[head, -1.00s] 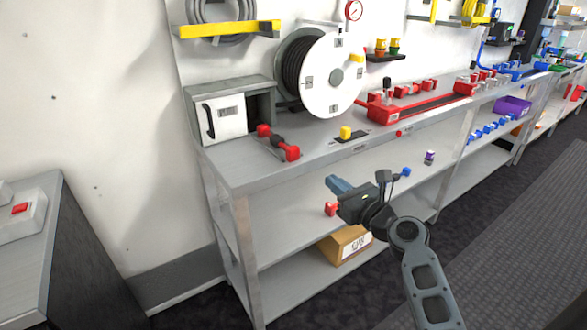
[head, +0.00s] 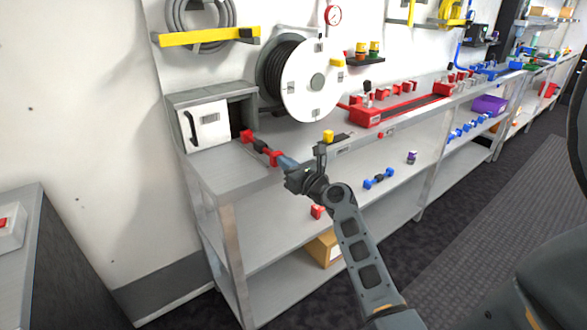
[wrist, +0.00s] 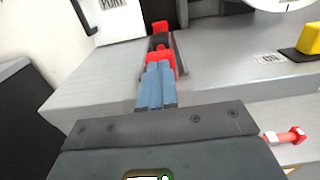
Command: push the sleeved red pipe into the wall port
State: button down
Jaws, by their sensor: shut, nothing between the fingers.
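The red pipe (head: 273,158) lies on the bench top with a black sleeve (head: 260,146) around its middle and a red piece at each end. It also shows in the wrist view (wrist: 160,58), lying in a grey cradle and pointing away from me. A grey box labelled PORT (head: 209,126) stands at the bench's left end; its dark opening is right of the white door, beyond the pipe's far end. My gripper (head: 287,162) is shut and empty, its blue fingers at the pipe's near red end. In the wrist view the fingertips (wrist: 158,68) overlap that end; I cannot tell whether they touch.
A white hose reel (head: 318,78) stands behind, right of the box. A yellow block on a black plate (head: 328,136) sits right of my gripper. A lower shelf (head: 285,215) holds small red and blue parts. Bench top between pipe and reel is clear.

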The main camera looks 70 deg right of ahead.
aim_at(272, 153)
jog(key=shift+w+d, duration=0.1)
jog(key=shift+w, duration=0.05)
jog(key=x, duration=0.7)
jog(key=shift+p, duration=0.3)
